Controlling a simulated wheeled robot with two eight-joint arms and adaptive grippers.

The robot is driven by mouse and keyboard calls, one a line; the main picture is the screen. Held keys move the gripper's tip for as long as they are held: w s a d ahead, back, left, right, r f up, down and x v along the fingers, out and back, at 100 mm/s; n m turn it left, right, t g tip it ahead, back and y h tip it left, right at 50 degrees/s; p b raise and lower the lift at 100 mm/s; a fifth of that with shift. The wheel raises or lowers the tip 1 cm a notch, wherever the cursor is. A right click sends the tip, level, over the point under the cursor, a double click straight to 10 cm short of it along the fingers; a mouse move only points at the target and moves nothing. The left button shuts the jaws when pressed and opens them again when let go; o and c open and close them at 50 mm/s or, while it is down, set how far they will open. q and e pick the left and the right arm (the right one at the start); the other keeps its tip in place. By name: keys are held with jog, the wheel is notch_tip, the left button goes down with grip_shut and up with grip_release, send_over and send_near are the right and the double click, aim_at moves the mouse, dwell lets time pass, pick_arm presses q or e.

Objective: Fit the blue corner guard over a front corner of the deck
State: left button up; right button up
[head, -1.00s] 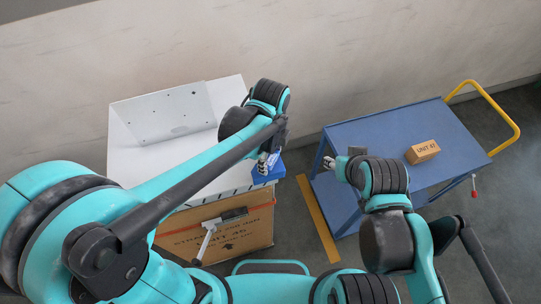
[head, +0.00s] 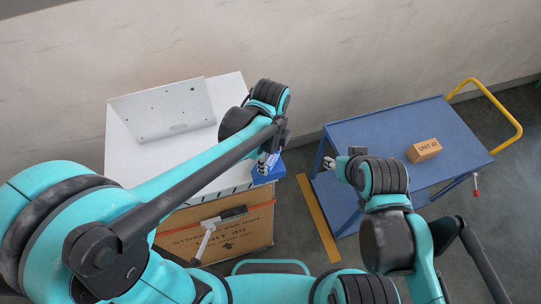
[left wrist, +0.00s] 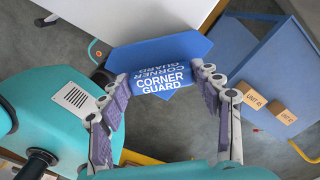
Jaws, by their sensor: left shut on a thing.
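The blue corner guard (left wrist: 160,65), with white lettering, is between the fingers of my left gripper (left wrist: 163,78), which is shut on it. In the head view the guard (head: 268,171) shows as a blue patch at the front right corner of the white deck (head: 165,165), partly hidden by my left arm. In the left wrist view the guard's far edge overlaps the deck's edge (left wrist: 150,18); whether it is seated or only above the corner I cannot tell. My right gripper (head: 332,163) is near the blue cart's left end; its jaws are too small to read.
A grey perforated panel (head: 165,110) stands at the back of the deck. A brown carton (head: 225,235) is under the deck's front.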

pick_arm(q)
jog(key=shift+f+b, duration=1.15)
jog(key=shift+f, duration=0.3)
jog(key=o, duration=1.2)
jog(key=shift+r, duration=0.1)
notch_tip(320, 180, up, 12)
jog(key=shift+f, duration=0.1)
